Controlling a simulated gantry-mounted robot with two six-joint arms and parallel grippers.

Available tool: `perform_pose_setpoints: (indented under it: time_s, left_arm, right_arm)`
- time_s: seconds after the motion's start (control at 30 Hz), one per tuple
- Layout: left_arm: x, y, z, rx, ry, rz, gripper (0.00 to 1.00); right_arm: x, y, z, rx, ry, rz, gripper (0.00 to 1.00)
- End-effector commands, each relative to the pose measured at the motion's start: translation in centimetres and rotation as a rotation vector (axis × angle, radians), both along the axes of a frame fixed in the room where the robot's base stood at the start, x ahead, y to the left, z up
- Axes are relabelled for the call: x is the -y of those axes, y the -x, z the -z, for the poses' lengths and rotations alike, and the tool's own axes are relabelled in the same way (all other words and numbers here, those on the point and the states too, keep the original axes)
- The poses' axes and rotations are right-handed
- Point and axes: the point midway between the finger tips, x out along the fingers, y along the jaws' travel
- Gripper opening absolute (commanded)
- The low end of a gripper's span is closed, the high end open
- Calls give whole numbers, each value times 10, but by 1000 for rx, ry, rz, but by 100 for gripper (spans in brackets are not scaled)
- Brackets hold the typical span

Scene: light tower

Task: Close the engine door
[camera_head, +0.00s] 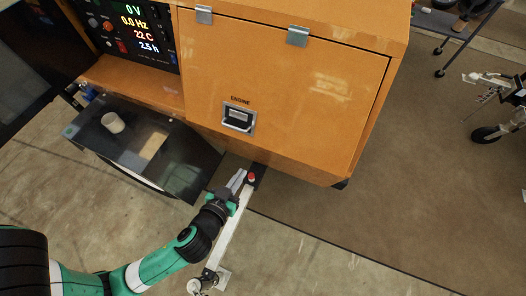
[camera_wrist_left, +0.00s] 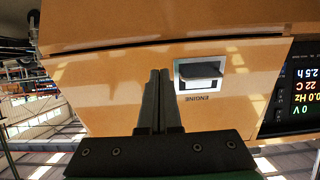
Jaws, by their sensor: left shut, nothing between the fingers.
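The engine door (camera_head: 290,85) is a large orange panel on the side of the orange cabinet, hung from two metal hinges (camera_head: 298,37) at its top. It looks flush or nearly so; I cannot tell whether it is fully seated. Its latch (camera_head: 238,118), a dark handle in a metal plate under the word ENGINE, sits low on the door. The upside-down left wrist view also shows the latch (camera_wrist_left: 203,73) and a dark seam along the door's edge. My left gripper (camera_head: 241,174) is shut and empty, just below the latch in the picture. I cannot tell whether it touches the door.
A control panel (camera_head: 130,35) with lit readings is left of the door. A dark box (camera_head: 150,145) with a white cup-like object stands below it. A metal bar with a red knob (camera_head: 252,177) lies near my gripper. The floor at right is mostly clear.

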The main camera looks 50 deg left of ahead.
Motion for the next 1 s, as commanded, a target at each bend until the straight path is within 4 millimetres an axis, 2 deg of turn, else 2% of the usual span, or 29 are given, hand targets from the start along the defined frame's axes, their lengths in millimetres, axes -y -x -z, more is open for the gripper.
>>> perform_pose_setpoints:
  time_s: [0.6, 0.77, 1.0]
  left_arm:
    - [-53, -96, 47, 2, 0, -4, 0]
    - [-58, -107, 50, 3, 1, -1, 0]
    - [-59, -108, 51, 1, 0, 0, 0]
  right_arm:
    - [0, -1, 28, -2, 1, 1, 0]
    - [1, -1, 31, -2, 1, 1, 0]
    - [1, -1, 30, -2, 0, 1, 0]
